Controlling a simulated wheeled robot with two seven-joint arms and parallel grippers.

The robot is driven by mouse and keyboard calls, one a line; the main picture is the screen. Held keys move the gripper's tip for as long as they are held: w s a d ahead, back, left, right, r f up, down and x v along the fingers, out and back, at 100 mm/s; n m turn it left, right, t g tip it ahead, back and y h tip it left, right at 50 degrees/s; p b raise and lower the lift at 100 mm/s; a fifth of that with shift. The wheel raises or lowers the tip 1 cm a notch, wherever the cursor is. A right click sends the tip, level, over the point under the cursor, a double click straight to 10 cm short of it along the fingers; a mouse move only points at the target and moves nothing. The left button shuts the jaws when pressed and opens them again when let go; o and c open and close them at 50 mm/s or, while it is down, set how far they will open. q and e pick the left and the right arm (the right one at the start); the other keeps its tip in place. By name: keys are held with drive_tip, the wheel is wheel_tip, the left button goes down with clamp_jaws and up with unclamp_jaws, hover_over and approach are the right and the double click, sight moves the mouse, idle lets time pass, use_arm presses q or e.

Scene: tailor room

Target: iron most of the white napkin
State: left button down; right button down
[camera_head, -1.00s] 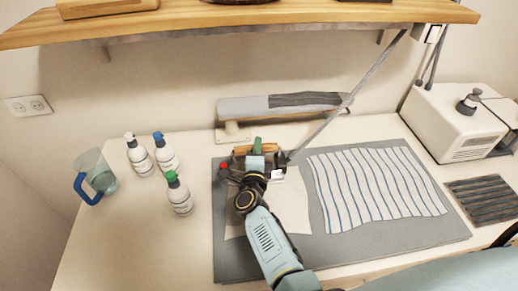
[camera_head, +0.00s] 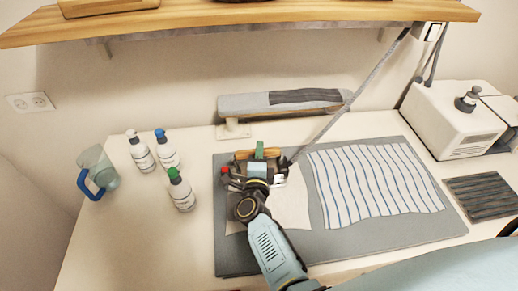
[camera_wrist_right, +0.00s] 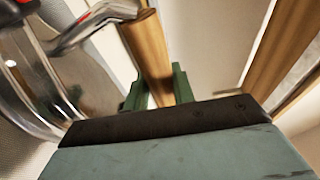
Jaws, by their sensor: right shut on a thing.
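The white napkin (camera_head: 292,210) lies on the grey ironing mat (camera_head: 340,240), left of a striped cloth. My right arm and the iron cover much of the napkin. My right gripper (camera_head: 259,160) is shut on the wooden handle of the iron (camera_head: 225,171), over the napkin's far part. In the right wrist view the wooden handle (camera_wrist_right: 147,50) sits between the green fingers of my right gripper (camera_wrist_right: 157,88), with the iron's shiny metal body (camera_wrist_right: 30,75) at the left. Contact between the soleplate and napkin is hidden. My left gripper is not in view.
The blue-striped cloth (camera_head: 375,185) covers the mat's right part. Several bottles (camera_head: 181,190) and a blue-handled jug (camera_head: 100,170) stand left. A sleeve board (camera_head: 245,106) is behind. The iron's cord (camera_head: 365,90) rises to the right, near a white steam unit (camera_head: 450,125). A dark rack (camera_head: 482,196) lies right.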

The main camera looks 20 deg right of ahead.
drive_tip(key=d+p+v, duration=0.1)
drive_tip(key=p+v, duration=0.1)
drive_tip(key=v, duration=0.4)
drive_tip(key=shift+s, duration=0.5)
idle(0.6)
drive_tip(key=shift+r, duration=0.1)
idle(0.4)
drive_tip(key=d+p+v, duration=0.1)
drive_tip(key=p+v, duration=0.1)
drive_tip(key=v, duration=0.7)
drive_tip(key=shift+s+d, duration=0.2)
drive_tip(key=shift+s, duration=0.3)
idle(1.1)
drive_tip(key=shift+r+p, duration=0.25)
drive_tip(key=shift+p, duration=0.05)
wheel_tip(320, 180, up, 7)
drive_tip(key=p, duration=0.2)
drive_tip(key=shift+p, duration=0.4)
idle(0.4)
drive_tip(key=shift+a+f, duration=0.1)
drive_tip(key=shift+f, duration=0.15)
idle(0.3)
